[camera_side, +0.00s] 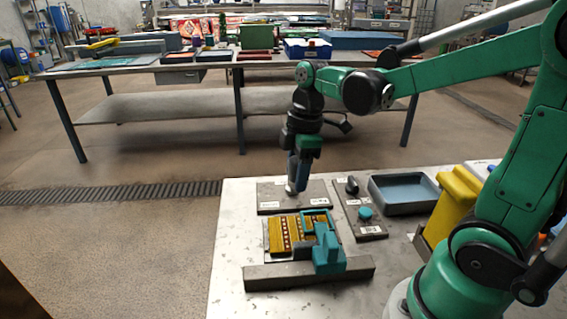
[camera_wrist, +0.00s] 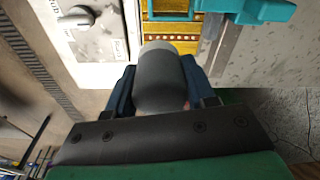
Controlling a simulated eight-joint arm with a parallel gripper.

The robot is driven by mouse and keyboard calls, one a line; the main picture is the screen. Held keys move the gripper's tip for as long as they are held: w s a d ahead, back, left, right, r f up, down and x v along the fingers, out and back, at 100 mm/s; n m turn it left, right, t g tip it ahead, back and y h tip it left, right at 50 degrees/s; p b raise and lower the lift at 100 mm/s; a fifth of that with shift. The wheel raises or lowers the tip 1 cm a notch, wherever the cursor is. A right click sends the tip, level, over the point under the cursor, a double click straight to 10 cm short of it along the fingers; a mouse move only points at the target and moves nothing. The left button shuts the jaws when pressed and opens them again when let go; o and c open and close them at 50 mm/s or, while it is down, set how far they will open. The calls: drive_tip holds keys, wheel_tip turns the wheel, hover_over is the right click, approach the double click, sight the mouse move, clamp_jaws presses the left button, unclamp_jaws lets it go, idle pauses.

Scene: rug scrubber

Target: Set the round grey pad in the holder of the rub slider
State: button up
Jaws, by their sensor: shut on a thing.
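My gripper (camera_side: 299,172) is shut on the round grey pad (camera_side: 291,188), above the grey plate at the back of the workbench. In the wrist view the pad (camera_wrist: 165,80) is a dark grey cylinder with a lighter rim, between the dark blue fingers (camera_wrist: 160,90). The teal rub slider (camera_side: 327,252) stands in front of and right of my gripper, apart from the pad. Its teal frame (camera_side: 315,217) reaches over the yellow patterned rug (camera_side: 281,236). Part of the slider (camera_wrist: 245,10) shows at the top of the wrist view. The inside of its holder is not clear.
A labelled grey plate (camera_side: 272,204) lies below my gripper. A panel with a black knob (camera_side: 352,185) and a teal knob (camera_side: 365,213) is to the right. A blue-grey tray (camera_side: 402,202) and a yellow container (camera_side: 452,205) stand farther right. A grey bar (camera_side: 268,278) lies in front.

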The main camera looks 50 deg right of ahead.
sight(316, 211)
drive_tip(key=s+f, duration=0.1)
drive_tip(key=s, duration=0.1)
drive_tip(key=s+d+f, duration=0.1)
drive_tip(key=f, duration=0.1)
drive_tip(key=shift+s+d, duration=0.2)
drive_tip(key=shift+s, duration=0.15)
drive_tip(key=shift+d+f, duration=0.1)
drive_tip(key=shift+f, duration=2.5)
clamp_jaws()
drive_tip(key=o, duration=1.2)
unclamp_jaws()
drive_tip(key=shift+o, duration=0.2)
wheel_tip(316, 211, up, 8)
drive_tip(key=w, duration=0.1)
drive_tip(key=shift+w+d+f, duration=0.25)
drive_tip(key=shift+w+d, duration=0.1)
drive_tip(key=shift+d, duration=0.1)
